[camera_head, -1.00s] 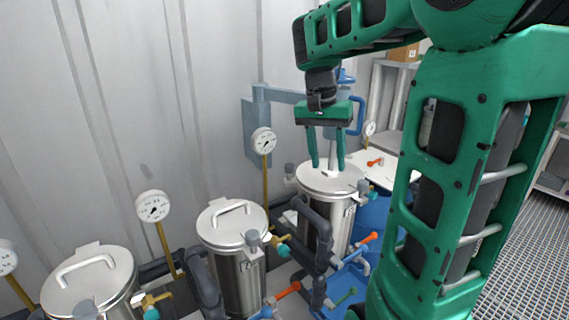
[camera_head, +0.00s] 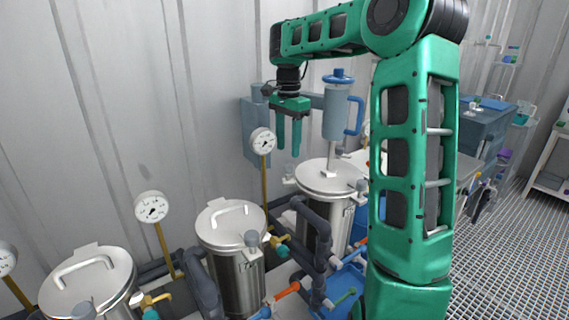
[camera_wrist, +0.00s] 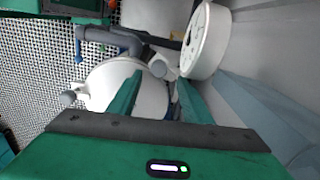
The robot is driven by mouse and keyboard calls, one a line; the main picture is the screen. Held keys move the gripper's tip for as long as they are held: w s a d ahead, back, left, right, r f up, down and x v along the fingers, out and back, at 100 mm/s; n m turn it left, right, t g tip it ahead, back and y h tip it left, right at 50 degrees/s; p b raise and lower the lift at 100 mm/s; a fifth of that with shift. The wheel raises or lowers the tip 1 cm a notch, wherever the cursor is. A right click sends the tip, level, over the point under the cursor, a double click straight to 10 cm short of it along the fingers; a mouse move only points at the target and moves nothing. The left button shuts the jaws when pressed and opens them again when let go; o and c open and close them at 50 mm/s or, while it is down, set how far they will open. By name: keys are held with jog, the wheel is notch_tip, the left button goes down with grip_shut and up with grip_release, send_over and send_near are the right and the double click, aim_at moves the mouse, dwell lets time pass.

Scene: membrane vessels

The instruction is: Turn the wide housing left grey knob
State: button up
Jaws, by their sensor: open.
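The right-hand steel vessel (camera_head: 326,182) has a broad round lid; it appears to be the wide housing. A small grey knob (camera_head: 289,170) stands at its left edge and another grey knob (camera_head: 361,185) at its right. My gripper (camera_head: 288,151) is open and empty, fingers pointing down, above the left grey knob and apart from it. In the wrist view my gripper's fingers (camera_wrist: 160,90) spread over a pale round lid (camera_wrist: 112,80), with a grey knob (camera_wrist: 158,68) beyond the gap between them and another grey knob (camera_wrist: 68,97) on the lid's far side.
A round gauge (camera_head: 263,142) on a yellow stem stands just left of my gripper; a gauge (camera_wrist: 204,42) looms close in the wrist view. A grey cylinder with a blue handle (camera_head: 340,110) is behind to the right. Dark pipes (camera_head: 318,230) and the middle vessel (camera_head: 233,225) are in front.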

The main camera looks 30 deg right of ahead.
aim_at(287, 165)
jog(key=shift+f, duration=3)
jog(key=c, duration=1.1)
jog(key=shift+o, duration=0.2)
jog(key=shift+a, duration=0.2)
jog(key=shift+d, duration=0.1)
